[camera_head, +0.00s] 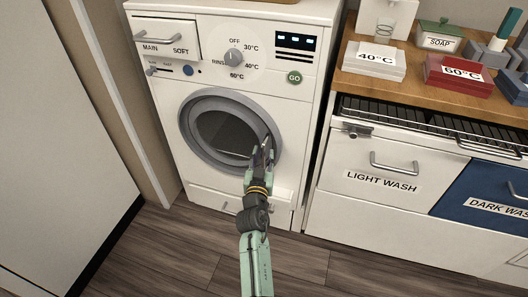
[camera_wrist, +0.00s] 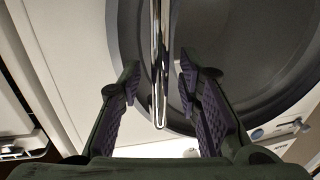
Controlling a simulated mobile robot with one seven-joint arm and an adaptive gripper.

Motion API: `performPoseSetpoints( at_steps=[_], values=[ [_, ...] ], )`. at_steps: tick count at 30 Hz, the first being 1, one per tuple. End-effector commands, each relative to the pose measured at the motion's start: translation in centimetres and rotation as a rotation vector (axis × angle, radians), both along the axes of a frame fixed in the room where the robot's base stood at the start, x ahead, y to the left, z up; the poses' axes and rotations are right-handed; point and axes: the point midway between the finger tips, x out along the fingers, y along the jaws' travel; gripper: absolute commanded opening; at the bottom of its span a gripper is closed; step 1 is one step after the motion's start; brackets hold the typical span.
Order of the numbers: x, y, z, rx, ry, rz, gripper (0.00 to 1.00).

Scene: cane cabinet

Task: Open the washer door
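The white washer (camera_head: 172,90) stands at the left of the head view. Its round door (camera_head: 194,128) has a grey ring and dark glass, and looks closed. My gripper (camera_head: 261,152) is at the right side of the door ring and hides part of it. In the wrist view, the chrome door handle (camera_wrist: 159,50) runs upright down the middle. My gripper (camera_wrist: 158,84) is open there, one finger on each side of the handle, with a visible gap to both. The grey door ring (camera_wrist: 125,30) lies behind the handle.
A control panel with a dial (camera_head: 233,57) and a green GO button (camera_head: 294,78) is above the door. A cabinet with a LIGHT WASH drawer (camera_head: 350,160) stands close on the right. A pale panel (camera_head: 60,130) is at left. The wooden floor (camera_head: 180,250) in front is clear.

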Motion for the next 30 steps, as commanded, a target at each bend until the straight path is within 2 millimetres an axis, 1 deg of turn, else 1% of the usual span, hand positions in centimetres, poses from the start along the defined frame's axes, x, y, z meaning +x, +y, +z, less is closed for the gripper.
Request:
performPoseSetpoints(
  at_steps=[5,19,30],
  values=[
    [-0.01,0.01,0.0,0.0,0.0,0.0,0.31],
    [0.01,0.0,0.02,0.0,0.0,0.0,0.0],
    [0.02,0.01,0.04,0.0,-0.001,0.0,0.0]
  ],
)
